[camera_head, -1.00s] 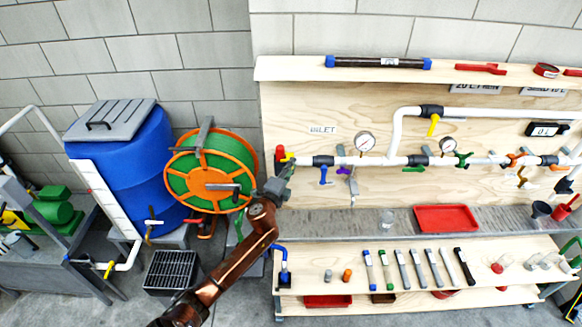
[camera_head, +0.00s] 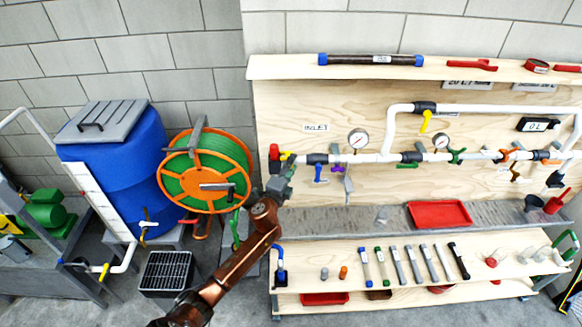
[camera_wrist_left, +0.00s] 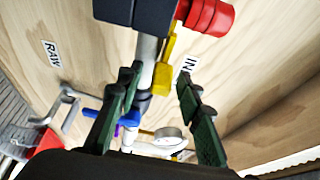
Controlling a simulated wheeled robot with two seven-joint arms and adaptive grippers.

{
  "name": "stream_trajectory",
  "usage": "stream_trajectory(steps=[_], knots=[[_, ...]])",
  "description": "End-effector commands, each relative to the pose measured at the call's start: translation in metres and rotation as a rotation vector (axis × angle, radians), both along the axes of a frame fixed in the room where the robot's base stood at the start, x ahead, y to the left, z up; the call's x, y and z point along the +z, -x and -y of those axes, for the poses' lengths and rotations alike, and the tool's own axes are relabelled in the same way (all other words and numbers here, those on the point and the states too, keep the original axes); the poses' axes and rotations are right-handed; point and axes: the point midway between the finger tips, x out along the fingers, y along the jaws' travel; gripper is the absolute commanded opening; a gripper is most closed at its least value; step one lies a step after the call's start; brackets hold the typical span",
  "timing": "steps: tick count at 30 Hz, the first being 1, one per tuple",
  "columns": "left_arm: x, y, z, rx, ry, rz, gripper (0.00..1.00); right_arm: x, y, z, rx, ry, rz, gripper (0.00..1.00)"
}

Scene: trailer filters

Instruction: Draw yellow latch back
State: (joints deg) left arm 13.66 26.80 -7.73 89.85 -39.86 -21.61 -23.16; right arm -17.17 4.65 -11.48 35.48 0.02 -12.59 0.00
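The yellow latch (camera_head: 287,156) sits at the left end of the white pipe, right beside a red cap (camera_head: 274,152), under the INLET label. In the left wrist view the yellow latch (camera_wrist_left: 162,75) hangs below the red cap (camera_wrist_left: 210,16) and black fitting, against the white pipe. My left gripper (camera_head: 284,172) is just below the latch in the head view. In the left wrist view its green-padded fingers (camera_wrist_left: 158,80) are open, with the latch and pipe showing between them. I cannot tell whether they touch the latch. My right gripper is not in view.
A blue-handled valve (camera_head: 319,173) and a gauge (camera_head: 358,138) are just right along the pipe. The hose reel (camera_head: 205,175) stands close to my left arm. Other yellow handles are on the upper pipe (camera_head: 425,121) and the drum outlet (camera_head: 104,271). A red tray (camera_head: 440,213) lies on the ledge.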

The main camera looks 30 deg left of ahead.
Motion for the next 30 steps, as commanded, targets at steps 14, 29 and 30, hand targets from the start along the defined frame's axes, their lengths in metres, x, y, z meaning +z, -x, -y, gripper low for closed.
stream_trajectory(steps=[14,29,30], knots=[[-0.001,0.074,0.012,-0.002,0.001,-0.001,0.33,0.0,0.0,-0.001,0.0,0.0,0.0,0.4],[0.0,0.119,0.018,0.0,0.001,0.0,0.33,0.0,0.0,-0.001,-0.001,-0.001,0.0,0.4],[0.0,0.119,0.018,0.0,0.001,0.0,0.33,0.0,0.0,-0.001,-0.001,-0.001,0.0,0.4]])
